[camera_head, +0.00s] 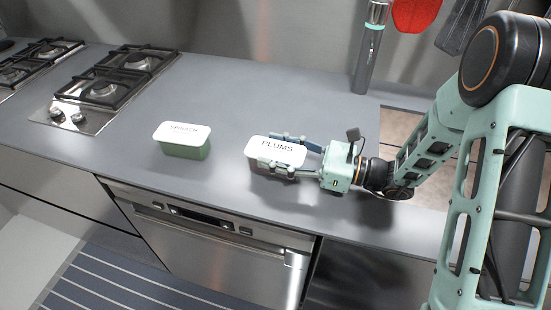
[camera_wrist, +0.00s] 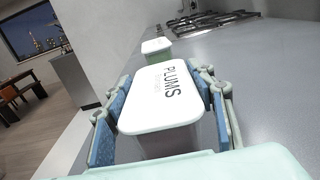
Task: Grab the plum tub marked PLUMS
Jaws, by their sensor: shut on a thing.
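The plum tub (camera_head: 270,148) has a white lid marked PLUMS and stands on the grey counter, right of the middle in the head view. It also fills the middle of the wrist view (camera_wrist: 158,100), its lid facing up. My gripper (camera_head: 284,154) reaches in from the right and is shut on the tub, with one finger along each long side. In the wrist view the blue finger pads lie against both sides of the tub. I cannot tell whether the tub is lifted off the counter.
A green tub (camera_head: 184,142) with a white lid, apparently marked SPINACH, stands to the left. Gas burners (camera_head: 122,72) are at the back left. A dark bottle (camera_head: 369,50) stands at the back right. The counter's front edge runs above an oven (camera_head: 215,245).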

